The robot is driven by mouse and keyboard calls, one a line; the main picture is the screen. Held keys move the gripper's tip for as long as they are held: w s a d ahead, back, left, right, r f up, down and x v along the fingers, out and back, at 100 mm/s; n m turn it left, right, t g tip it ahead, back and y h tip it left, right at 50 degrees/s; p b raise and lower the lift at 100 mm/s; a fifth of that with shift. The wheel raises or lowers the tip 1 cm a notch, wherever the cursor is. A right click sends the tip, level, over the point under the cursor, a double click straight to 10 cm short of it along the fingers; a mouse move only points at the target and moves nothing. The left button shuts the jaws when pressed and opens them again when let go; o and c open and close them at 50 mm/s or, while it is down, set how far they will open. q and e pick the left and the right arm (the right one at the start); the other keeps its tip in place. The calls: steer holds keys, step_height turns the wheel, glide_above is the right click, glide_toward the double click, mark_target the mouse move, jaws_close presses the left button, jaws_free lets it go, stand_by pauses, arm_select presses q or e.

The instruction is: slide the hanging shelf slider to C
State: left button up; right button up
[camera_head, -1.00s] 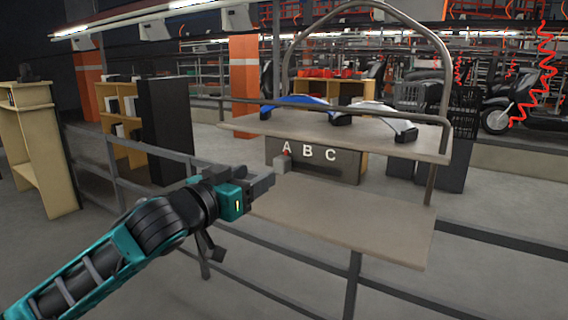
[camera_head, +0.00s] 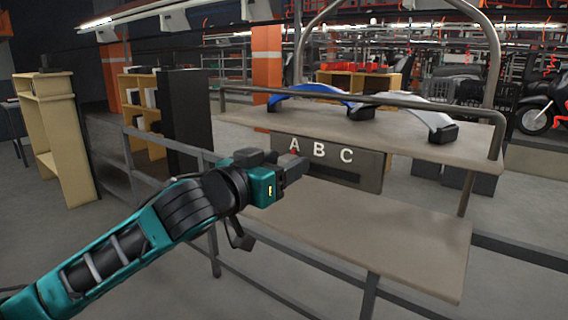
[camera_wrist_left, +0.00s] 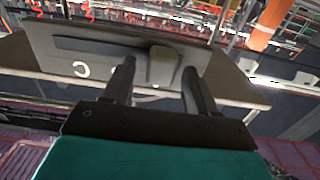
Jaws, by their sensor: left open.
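The slider panel (camera_head: 362,163) is a dark board with white letters A, B and C, hanging under the upper shelf (camera_head: 400,137). It has a dark slot below the letters. My left gripper (camera_head: 291,164) is open in front of the A end and hides most of the slider there; a small red mark shows just above it. In the left wrist view, the grey slider block (camera_wrist_left: 162,66) shows between the open fingers (camera_wrist_left: 158,75), with a gap on either side. The panel (camera_wrist_left: 100,62) appears upside down there, with C to the left. My right gripper is not in view.
A lower shelf board (camera_head: 370,235) extends below the panel and is bare. Blue (camera_head: 310,92) and white (camera_head: 415,110) curved parts lie on the upper shelf. A curved metal frame and rails surround the shelves. Bookcases stand at the left.

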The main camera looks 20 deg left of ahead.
arm_select(q)
jaws_close()
stand_by(0.4)
